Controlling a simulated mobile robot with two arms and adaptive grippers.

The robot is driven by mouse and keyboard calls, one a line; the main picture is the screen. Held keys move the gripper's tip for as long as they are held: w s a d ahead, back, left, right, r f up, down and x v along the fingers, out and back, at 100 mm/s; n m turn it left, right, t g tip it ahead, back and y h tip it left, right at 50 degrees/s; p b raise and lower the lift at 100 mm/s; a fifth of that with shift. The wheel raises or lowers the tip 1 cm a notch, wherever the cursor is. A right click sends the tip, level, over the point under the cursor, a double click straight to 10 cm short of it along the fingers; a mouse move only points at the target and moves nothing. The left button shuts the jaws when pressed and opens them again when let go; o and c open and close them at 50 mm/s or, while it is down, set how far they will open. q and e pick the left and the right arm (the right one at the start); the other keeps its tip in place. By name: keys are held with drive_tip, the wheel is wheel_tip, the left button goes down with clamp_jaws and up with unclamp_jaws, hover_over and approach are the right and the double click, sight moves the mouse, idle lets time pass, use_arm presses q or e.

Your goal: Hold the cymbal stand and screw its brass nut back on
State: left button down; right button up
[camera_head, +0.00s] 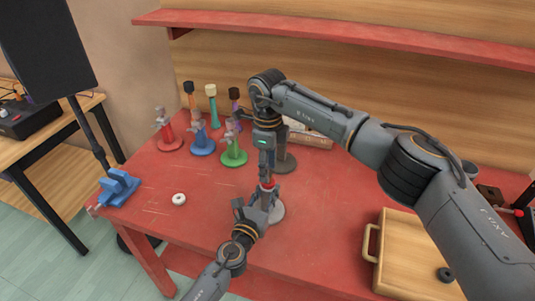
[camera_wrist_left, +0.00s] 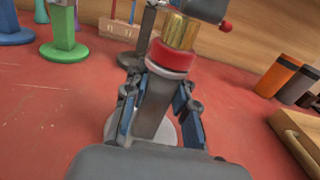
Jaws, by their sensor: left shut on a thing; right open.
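The cymbal stand has a grey post (camera_wrist_left: 156,108) on a round grey base (camera_head: 277,212). Its top carries a red ring (camera_wrist_left: 172,56) with a pale washer under it. The brass nut (camera_wrist_left: 180,31) sits upright above the red ring in the left wrist view; it is too small to make out in the head view. My left gripper (camera_head: 264,198) is shut on the post below the ring, its blue-padded fingers on both sides. My right gripper (camera_head: 267,172) points down at the stand's top, open. Whether its fingers touch the nut is hidden.
Several coloured stands, including a green one (camera_head: 233,155), cluster at the back left of the red table (camera_head: 200,220). A white ring (camera_head: 179,199) and blue clamp (camera_head: 119,187) are at left. A wooden tray (camera_head: 410,255) is at right. The table's front left is clear.

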drive_tip(key=shift+f, duration=1.15)
clamp_jaws()
drive_tip(key=shift+o, duration=0.9)
unclamp_jaws()
wheel_tip(320, 180, up, 12)
